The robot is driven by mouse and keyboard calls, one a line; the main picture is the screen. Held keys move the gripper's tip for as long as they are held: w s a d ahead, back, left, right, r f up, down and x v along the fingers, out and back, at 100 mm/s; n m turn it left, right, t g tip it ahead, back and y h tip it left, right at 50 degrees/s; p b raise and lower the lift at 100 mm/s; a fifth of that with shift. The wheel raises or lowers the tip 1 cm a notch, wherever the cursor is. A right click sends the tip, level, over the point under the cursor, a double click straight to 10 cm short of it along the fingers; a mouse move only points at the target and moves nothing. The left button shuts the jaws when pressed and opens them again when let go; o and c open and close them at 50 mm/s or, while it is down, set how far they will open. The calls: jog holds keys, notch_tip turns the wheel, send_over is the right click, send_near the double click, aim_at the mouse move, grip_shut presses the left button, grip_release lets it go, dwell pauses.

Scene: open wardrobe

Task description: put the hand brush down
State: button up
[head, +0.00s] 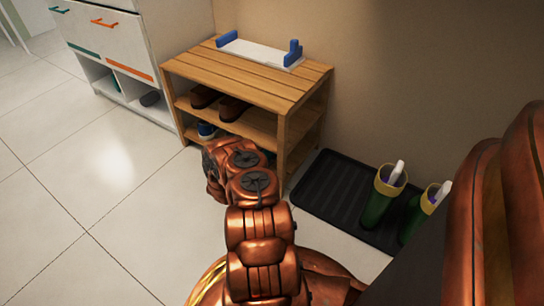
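I cannot make out a hand brush in the head view. My copper-coloured arm reaches forward from the bottom, and its far end is low in front of the wooden shoe bench (250,72). My gripper's fingers do not show; the arm's own links hide that area, so I cannot see whether anything is held. On the bench top lies a flat white piece with blue upright ends (262,52).
Shoes (232,108) stand on the bench's shelves. To its right, a black ribbed tray (335,192) holds green boots (380,205) with yellow rims and pale objects inside. A white drawer cabinet (105,38) stands left. The tiled floor (70,160) at left is clear.

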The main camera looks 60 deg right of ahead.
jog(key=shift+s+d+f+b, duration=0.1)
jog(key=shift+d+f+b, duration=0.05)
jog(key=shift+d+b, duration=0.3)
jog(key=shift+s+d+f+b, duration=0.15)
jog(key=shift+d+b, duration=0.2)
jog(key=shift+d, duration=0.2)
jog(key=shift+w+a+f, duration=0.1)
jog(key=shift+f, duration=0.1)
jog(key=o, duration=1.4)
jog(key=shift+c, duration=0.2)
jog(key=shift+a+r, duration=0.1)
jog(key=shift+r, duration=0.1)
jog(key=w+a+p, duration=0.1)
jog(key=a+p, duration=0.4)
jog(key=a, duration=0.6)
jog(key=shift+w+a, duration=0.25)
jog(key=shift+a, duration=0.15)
